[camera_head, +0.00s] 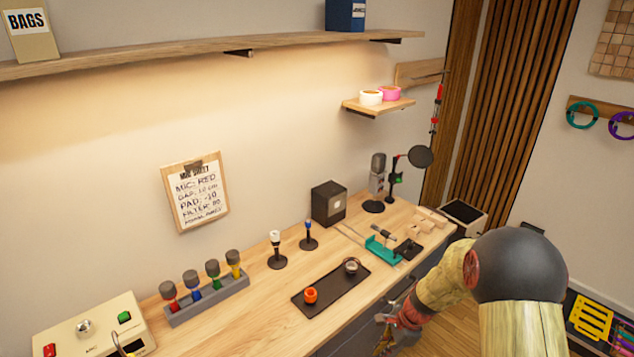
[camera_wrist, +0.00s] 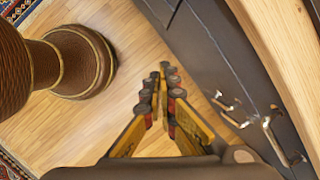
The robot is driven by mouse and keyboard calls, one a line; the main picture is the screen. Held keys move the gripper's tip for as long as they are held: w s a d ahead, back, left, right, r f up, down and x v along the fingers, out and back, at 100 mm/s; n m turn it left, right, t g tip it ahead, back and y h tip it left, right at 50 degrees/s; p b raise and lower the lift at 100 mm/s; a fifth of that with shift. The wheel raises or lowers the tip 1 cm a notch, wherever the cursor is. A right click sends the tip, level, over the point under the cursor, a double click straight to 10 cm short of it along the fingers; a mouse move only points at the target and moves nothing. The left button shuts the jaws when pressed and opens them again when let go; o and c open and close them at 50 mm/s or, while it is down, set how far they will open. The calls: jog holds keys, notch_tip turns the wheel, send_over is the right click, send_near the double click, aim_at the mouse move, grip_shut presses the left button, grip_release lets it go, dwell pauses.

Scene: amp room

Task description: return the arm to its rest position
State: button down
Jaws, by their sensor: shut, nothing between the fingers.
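My arm comes in from the lower right in the head view, with a dark rounded joint and a yellowish, worn link. My gripper (camera_head: 388,333) hangs low in front of the bench's front edge, partly cut off by the bottom of the picture. In the wrist view my gripper (camera_wrist: 162,78) shows its two yellow fingers with dark and red pads converging at the tips. It is shut and nothing is between the fingers. Wooden floor lies beyond the tips.
The wooden bench (camera_head: 265,304) holds a dark tray (camera_head: 331,292), a microphone rack (camera_head: 208,299) and a teal stand (camera_head: 383,249). Drawer handles (camera_wrist: 284,143) stick out right of my fingers. A brown round pedestal (camera_wrist: 79,62) stands at left. Open floor lies between.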

jog(key=s+r+n+t+h+b, duration=0.1)
jog(key=s+r+n+t+b, duration=0.1)
jog(key=s+r+n, duration=0.6)
jog(key=s+r+n+t+h+b, duration=0.2)
jog(key=s+r+n, duration=0.7)
jog(key=s+r, duration=0.8)
notch_tip(320, 180, up, 4)
jog(key=shift+s+a+r+t+b, duration=0.2)
jog(key=shift+s+t+b, duration=0.25)
jog(key=shift+b, duration=0.45)
jog(key=shift+w, duration=0.15)
